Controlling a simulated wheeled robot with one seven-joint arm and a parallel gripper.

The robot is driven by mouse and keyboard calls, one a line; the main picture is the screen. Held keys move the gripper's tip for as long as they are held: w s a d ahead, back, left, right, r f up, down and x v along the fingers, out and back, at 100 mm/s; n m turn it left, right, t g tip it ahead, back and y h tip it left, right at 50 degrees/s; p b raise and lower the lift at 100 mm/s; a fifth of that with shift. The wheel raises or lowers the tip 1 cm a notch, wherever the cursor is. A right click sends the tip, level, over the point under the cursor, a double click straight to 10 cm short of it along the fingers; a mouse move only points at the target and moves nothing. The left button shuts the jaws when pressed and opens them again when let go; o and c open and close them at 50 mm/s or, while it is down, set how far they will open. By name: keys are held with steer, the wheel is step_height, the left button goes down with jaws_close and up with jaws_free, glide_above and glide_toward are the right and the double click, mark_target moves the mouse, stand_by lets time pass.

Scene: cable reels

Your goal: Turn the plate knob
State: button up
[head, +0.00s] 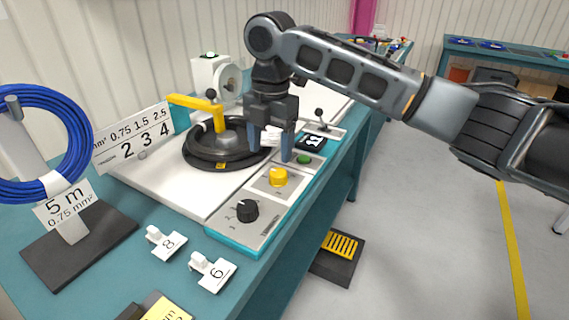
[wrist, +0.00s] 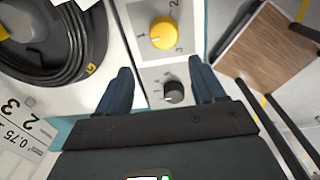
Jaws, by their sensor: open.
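The control panel (head: 262,232) on the bench edge carries a yellow knob (head: 278,177) and a black knob (head: 247,210). In the wrist view the yellow knob (wrist: 163,33) sits on a dial with digits. The black knob (wrist: 174,92) has smaller digits around it. I cannot tell which one is the plate knob. My gripper (head: 270,152) points down above the panel, open and empty. In the wrist view the black knob appears between the fingertips (wrist: 163,82), below them and apart from them.
A black reel plate (head: 200,152) with a yellow arm (head: 197,102) stands left of the panel. A green button (head: 304,159) and a small lever (head: 320,120) are farther back. White tags (head: 212,270) lie in front. A blue cable coil (head: 75,135) stands left. The floor at right is open.

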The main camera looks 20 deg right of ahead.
mark_target(278, 172)
steer(key=shift+w+d+r, duration=0.2)
steer(key=shift+d, duration=0.55)
steer(key=shift+d+f, duration=0.15)
step_height(278, 172, down, 7)
steer(key=shift+f, duration=0.15)
steer(key=shift+c, duration=0.2)
steer(key=c, duration=1)
